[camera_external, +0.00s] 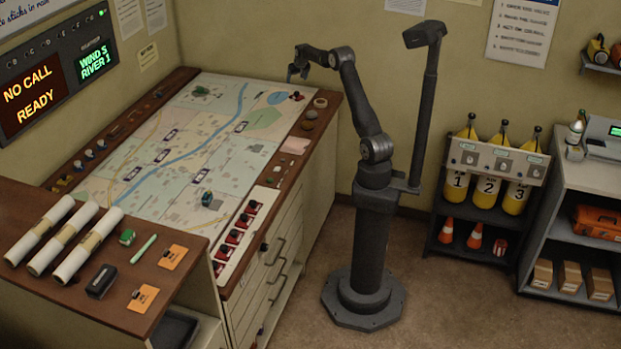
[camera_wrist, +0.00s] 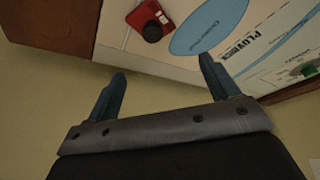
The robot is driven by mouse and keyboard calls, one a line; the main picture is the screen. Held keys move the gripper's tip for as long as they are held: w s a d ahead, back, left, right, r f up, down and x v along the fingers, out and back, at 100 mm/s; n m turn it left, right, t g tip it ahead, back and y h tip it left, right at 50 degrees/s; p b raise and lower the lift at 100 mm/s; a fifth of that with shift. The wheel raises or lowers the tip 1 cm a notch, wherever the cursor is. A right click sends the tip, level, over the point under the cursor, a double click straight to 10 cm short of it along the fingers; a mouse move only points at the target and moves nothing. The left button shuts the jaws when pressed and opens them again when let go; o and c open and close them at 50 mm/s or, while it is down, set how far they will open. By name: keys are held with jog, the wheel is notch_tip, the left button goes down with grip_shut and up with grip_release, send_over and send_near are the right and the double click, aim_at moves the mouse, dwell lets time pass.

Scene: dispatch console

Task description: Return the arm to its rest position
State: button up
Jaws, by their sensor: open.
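My arm (camera_external: 362,110) stands on its pedestal at the right side of the map console. Its upper links rise and bend left, so my gripper (camera_external: 297,72) hangs above the console's far right corner. In the wrist view my gripper (camera_wrist: 160,78) has two blue fingers wide apart with nothing between them. The map board (camera_external: 175,150) lies below. A red block with a black knob (camera_wrist: 150,22) shows beyond the fingers in the wrist view, apart from them; in the external view a red piece (camera_external: 296,96) sits at the board's far right corner.
A dark post with a camera-like head (camera_external: 425,35) rises beside my arm. Yellow numbered cylinders (camera_external: 487,180) and a shelf stand to the right. White rolls (camera_external: 62,240) lie on the front left desk. A tape ring (camera_external: 320,103) lies on the console's right rim. Space above the map is clear.

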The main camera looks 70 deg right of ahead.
jog(key=x, duration=1.1)
jog(key=shift+f, duration=0.35)
notch_tip(320, 180, up, 3)
jog(key=shift+f, duration=0.1)
jog(key=shift+r, duration=0.55)
jog(key=shift+f, duration=0.1)
